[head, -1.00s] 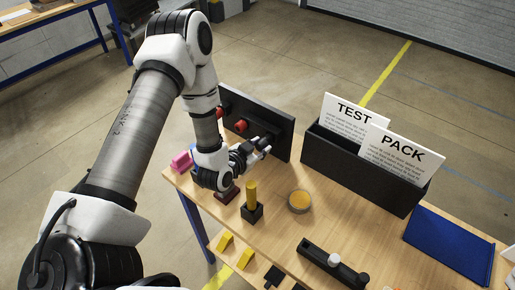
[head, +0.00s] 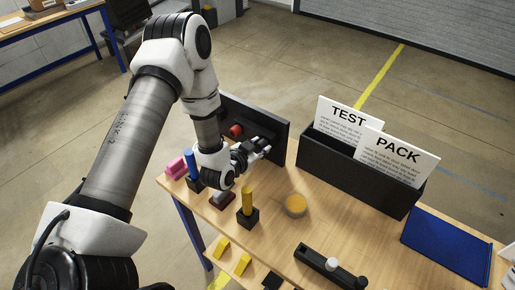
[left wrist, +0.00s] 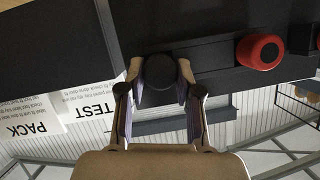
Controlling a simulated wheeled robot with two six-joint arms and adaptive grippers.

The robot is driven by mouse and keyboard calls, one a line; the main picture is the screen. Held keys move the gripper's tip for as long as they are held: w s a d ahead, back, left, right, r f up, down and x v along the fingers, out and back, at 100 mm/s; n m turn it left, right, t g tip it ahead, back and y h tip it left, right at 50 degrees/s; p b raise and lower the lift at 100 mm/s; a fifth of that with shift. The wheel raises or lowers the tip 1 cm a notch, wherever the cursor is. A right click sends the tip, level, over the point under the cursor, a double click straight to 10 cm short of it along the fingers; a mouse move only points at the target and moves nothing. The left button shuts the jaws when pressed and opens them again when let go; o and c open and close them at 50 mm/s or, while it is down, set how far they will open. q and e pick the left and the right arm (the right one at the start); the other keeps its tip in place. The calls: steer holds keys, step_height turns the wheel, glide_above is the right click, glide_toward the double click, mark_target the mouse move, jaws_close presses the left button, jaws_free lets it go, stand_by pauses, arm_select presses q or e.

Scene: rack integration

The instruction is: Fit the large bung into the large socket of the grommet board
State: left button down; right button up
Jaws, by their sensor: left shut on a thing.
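The grommet board (head: 271,131) is a black upright panel at the back left of the table. A red round piece (head: 236,130) sticks out from its face; a red piece also shows in the left wrist view (left wrist: 260,52). My left gripper (head: 262,151) is in front of the board's right part. In the left wrist view, its fingers (left wrist: 158,88) are shut around a dark round bung (left wrist: 158,72), seen against the dark board. The large socket is hidden, and I cannot tell whether the bung touches the board. My right gripper is not in view.
Blue (head: 191,163) and yellow (head: 247,200) posts in black blocks stand near my left wrist, with a pink piece (head: 175,167) at the table's left edge. An orange-topped round tin (head: 296,204) and a black sign holder (head: 350,175) stand to the right.

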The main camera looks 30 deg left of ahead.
arm_select(q)
steer(key=c, duration=0.7)
jaws_free()
steer(key=v, duration=0.7)
steer(key=shift+s+r, duration=0.1)
steer(key=shift+s, duration=0.15)
steer(key=shift+w, duration=0.1)
